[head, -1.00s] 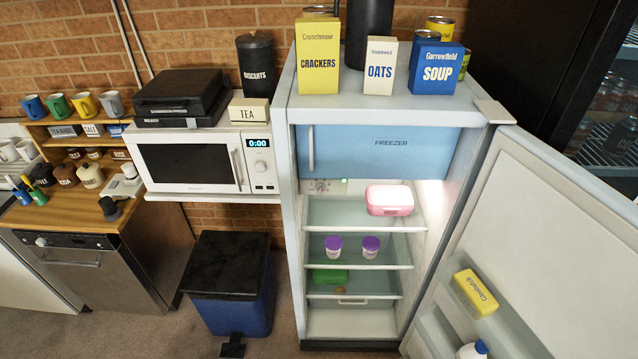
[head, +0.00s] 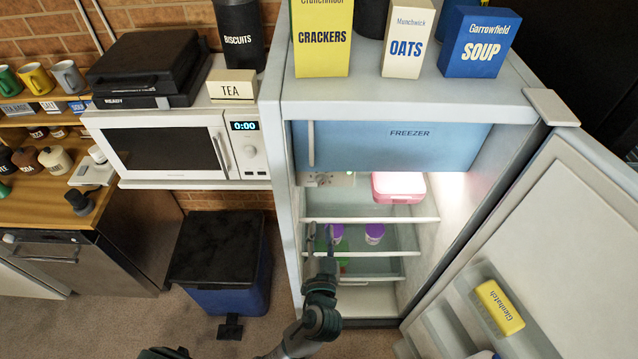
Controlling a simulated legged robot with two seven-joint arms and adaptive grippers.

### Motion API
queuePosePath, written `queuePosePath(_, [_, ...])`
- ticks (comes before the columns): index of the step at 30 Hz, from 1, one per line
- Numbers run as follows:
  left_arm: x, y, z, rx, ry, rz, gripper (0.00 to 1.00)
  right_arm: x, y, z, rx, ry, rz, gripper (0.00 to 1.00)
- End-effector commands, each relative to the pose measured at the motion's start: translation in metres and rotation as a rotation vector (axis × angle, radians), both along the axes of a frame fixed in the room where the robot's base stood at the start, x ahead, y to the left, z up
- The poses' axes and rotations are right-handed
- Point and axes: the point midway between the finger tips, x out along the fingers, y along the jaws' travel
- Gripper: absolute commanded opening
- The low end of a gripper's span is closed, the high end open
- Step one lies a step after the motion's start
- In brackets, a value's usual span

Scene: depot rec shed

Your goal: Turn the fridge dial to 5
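The fridge (head: 272,190) stands open. Its dial (head: 322,180) is a small round knob on a panel under the blue freezer door (head: 400,145), at the upper left of the compartment. Its markings are too small to read. My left gripper (head: 321,236) points up in front of the lower left shelves, below the dial and apart from it. Its thin fingers look spread, with nothing held between them. It partly covers a green item and a purple-lidded tub. My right gripper is not in view.
A pink box (head: 398,187) sits just right of the dial panel. Purple-lidded tubs (head: 374,234) stand on a shelf below. The open fridge door (head: 540,230) fills the right side. A microwave (head: 170,148) and a blue bin (head: 225,298) are on the left.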

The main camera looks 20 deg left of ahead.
Motion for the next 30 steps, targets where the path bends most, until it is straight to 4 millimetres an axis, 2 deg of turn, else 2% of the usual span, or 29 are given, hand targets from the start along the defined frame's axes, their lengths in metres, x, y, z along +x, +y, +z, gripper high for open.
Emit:
queuePosePath(3, [0.029,0.009,0.003,0.006,-0.003,0.001,0.34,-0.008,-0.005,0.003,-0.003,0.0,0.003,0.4])
queuePosePath(9, [0.076,0.024,0.002,0.004,-0.001,-0.001,0.34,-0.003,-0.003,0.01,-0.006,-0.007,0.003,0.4])
queuePosePath(15, [0.114,0.038,0.001,0.0,0.001,0.0,0.34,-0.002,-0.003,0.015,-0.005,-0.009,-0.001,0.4])
queuePosePath(21, [0.134,0.04,0.0,0.001,0.001,-0.003,0.34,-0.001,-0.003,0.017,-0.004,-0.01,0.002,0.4])
queuePosePath(30, [0.138,0.041,-0.001,0.0,0.002,-0.002,0.34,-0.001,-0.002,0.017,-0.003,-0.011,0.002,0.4])
